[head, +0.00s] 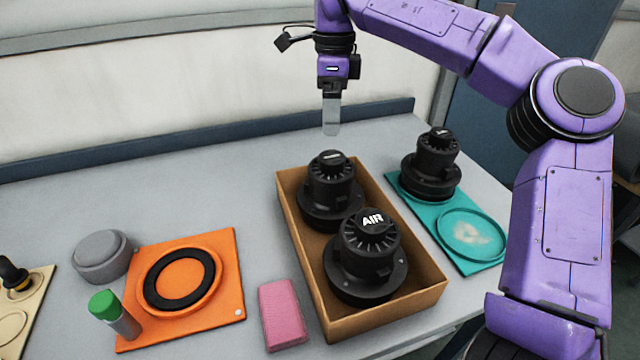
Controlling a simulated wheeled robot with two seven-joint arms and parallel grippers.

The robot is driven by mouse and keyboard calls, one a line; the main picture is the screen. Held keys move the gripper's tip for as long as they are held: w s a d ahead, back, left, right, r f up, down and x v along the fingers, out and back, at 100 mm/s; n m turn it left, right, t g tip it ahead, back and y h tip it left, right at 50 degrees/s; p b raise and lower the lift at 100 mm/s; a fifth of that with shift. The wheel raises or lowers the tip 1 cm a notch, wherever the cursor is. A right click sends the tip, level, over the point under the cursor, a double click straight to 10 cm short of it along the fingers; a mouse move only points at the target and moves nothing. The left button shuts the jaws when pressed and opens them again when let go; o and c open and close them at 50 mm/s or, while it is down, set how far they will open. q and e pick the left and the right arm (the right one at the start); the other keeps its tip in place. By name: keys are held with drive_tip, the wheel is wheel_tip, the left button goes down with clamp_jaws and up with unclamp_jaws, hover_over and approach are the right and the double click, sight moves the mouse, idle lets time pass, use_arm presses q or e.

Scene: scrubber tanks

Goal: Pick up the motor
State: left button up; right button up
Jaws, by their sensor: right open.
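Two black motors stand upright in an open cardboard box (304,258) on the grey table. The near motor (366,268) has "AIR" in white on its cap. The far motor (331,190) stands behind it in the box. A third black motor (432,165) stands on the teal tray (419,208) right of the box. My right gripper (332,116) hangs pointing down above the far end of the box, apart from the motors. It is open and empty; the finger gap is seen edge-on. My left gripper is out of view.
An orange tray (226,246) with a black ring (153,290), a grey round cap (101,257), a green-topped bottle (116,314) and a pink sponge (282,314) lie left of the box. A low ledge (200,143) and wall bound the table's back. The back left is clear.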

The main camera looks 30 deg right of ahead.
sight(331, 157)
drive_tip(key=f, duration=0.9)
drive_tip(key=shift+s+a+f+b, duration=0.1)
drive_tip(key=shift+s+f+b, duration=0.05)
drive_tip(key=shift+s+b, duration=0.25)
clamp_jaws()
